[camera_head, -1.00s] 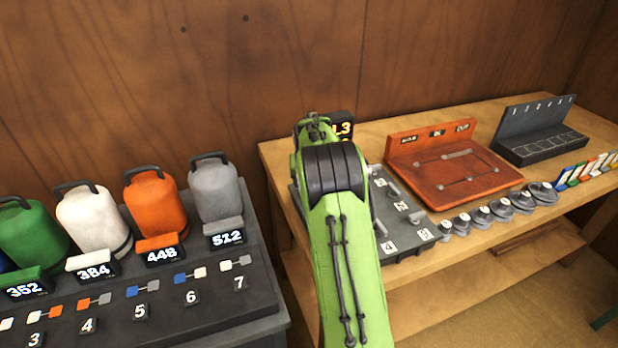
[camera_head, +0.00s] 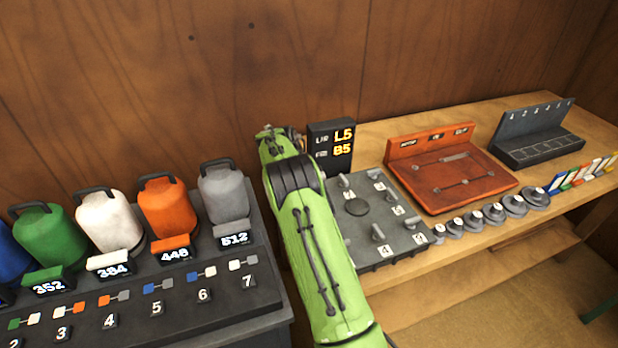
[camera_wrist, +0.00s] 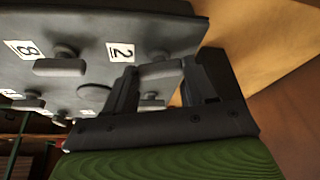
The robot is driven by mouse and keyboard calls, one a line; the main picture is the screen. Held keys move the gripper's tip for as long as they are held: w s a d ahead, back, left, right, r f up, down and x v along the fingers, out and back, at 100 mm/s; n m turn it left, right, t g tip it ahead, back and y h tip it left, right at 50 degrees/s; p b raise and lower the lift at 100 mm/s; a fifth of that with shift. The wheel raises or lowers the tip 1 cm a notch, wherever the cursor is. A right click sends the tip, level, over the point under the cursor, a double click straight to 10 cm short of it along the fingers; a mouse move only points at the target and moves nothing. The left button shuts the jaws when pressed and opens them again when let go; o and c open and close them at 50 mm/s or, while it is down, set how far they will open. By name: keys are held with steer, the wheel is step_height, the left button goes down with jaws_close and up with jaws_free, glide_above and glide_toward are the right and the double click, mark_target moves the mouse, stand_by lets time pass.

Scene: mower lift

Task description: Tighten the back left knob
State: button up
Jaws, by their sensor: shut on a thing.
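The dark grey knob panel (camera_head: 392,247) lies on the wooden bench, with several bar-shaped knobs, number labels and a round disc in the middle. In the wrist view my gripper (camera_wrist: 160,82) is shut on a grey knob (camera_wrist: 160,70) beside the label 2, with one finger on each side of it. Another knob (camera_wrist: 62,66) stands by a label that looks like 8. In the head view my green arm covers the panel's left edge, so the gripper and the held knob are hidden there. A black display (camera_head: 331,148) behind the panel reads L5 and B5.
An orange tray (camera_head: 455,185) stands right of the panel, with a row of round grey weights (camera_head: 494,213) in front. A dark slotted rack (camera_head: 538,133) is farther right. On the left a dark stand (camera_head: 235,315) holds several coloured canisters.

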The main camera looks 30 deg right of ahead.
steer(key=shift+w+m+g+p, duration=0.15)
steer(key=shift+m+g+p, duration=0.55)
steer(key=shift+m+p, duration=1)
steer(key=shift+m, duration=0.3)
steer(key=o, duration=1)
steer(key=shift+o, duration=0.2)
steer(key=p+v, duration=0.4)
steer(key=v, duration=1.1)
steer(key=shift+w+r, duration=0.15)
steer(key=shift+r, duration=0.25)
